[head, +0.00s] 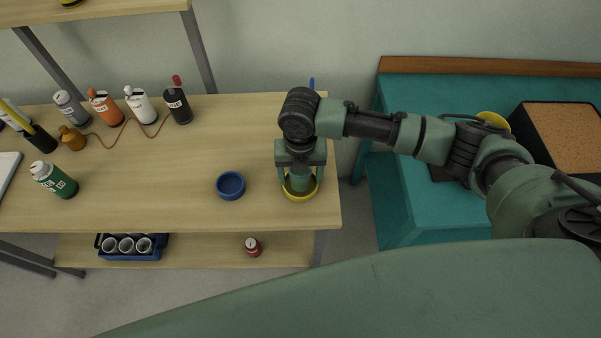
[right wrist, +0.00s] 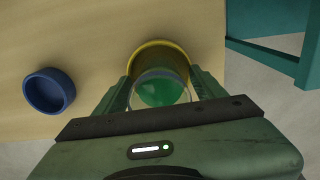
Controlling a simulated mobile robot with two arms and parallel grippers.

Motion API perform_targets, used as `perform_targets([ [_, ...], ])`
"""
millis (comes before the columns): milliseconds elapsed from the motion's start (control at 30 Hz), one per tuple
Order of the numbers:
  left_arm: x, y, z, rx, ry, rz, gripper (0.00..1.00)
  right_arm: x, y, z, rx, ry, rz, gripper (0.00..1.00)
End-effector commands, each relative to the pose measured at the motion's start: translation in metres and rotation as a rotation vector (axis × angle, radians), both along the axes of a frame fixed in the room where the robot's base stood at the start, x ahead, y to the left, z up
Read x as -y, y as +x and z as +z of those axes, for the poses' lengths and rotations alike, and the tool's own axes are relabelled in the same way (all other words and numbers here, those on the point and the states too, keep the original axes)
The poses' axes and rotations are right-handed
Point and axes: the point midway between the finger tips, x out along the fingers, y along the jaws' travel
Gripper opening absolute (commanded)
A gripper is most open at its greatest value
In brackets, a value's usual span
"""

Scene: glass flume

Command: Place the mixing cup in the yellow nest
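The mixing cup (right wrist: 162,90) is clear with green inside. The yellow nest (head: 301,198) is a round yellow ring near the table's right front corner. The cup is over or inside this ring; I cannot tell whether it touches the bottom. In the right wrist view the ring (right wrist: 163,43) shows around the cup's far side. My right gripper (right wrist: 162,88) points down, its fingers against the cup's two sides. My left gripper is not in view.
A blue ring (head: 230,186) lies left of the nest, with bare wood between. Several bottles (head: 140,105) and a dark green bottle (head: 54,180) stand on the left. A teal bench (head: 400,95) is on the right. A lower shelf holds a blue rack (head: 130,254).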

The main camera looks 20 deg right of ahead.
Motion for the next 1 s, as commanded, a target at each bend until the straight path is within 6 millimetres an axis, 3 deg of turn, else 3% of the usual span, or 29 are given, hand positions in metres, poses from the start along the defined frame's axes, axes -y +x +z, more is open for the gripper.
perform_targets([
  [267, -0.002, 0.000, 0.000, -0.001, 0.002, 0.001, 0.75, 0.000, 0.000, 0.000, 0.000, 0.000, 0.000, 0.72],
  [433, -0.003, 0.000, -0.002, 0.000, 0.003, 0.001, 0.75, -0.001, 0.001, 0.011, 0.004, 0.002, 0.000, 0.72],
  [800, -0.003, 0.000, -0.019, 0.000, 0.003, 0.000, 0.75, 0.000, 0.001, 0.086, 0.005, 0.002, 0.000, 0.72],
  [1000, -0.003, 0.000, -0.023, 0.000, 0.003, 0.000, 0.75, -0.001, 0.001, 0.115, 0.002, 0.002, -0.001, 0.72],
])
